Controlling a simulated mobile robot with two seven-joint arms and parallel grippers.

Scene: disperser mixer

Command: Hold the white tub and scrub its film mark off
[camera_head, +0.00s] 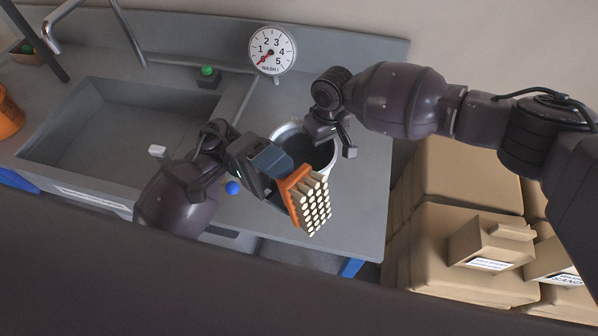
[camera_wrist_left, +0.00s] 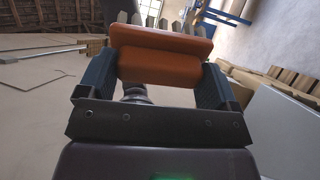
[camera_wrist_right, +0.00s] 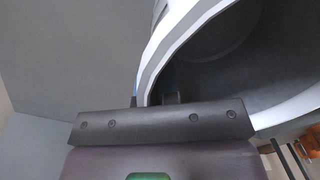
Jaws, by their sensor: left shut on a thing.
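The white tub (camera_head: 334,166), with a dark inside, stands on the grey counter right of the sink. Its pale rim also shows large in the right wrist view (camera_wrist_right: 160,50). My left gripper (camera_head: 270,162) is shut on the orange brush (camera_head: 291,191), whose pale bristles point down and right, in front of the tub. The brush's orange block fills the space between the fingers in the left wrist view (camera_wrist_left: 160,62). My right gripper (camera_head: 318,132) is at the tub's back rim; whether its fingers pinch the rim is unclear. I cannot make out the film mark.
A dial (camera_head: 272,50) marked WASH, its red hand low left, stands behind the tub. A green button (camera_head: 207,71) on a box is near the sink (camera_head: 100,135). A blue ball (camera_head: 232,188) shows beside my left arm. Cardboard boxes (camera_head: 470,240) are stacked on the right.

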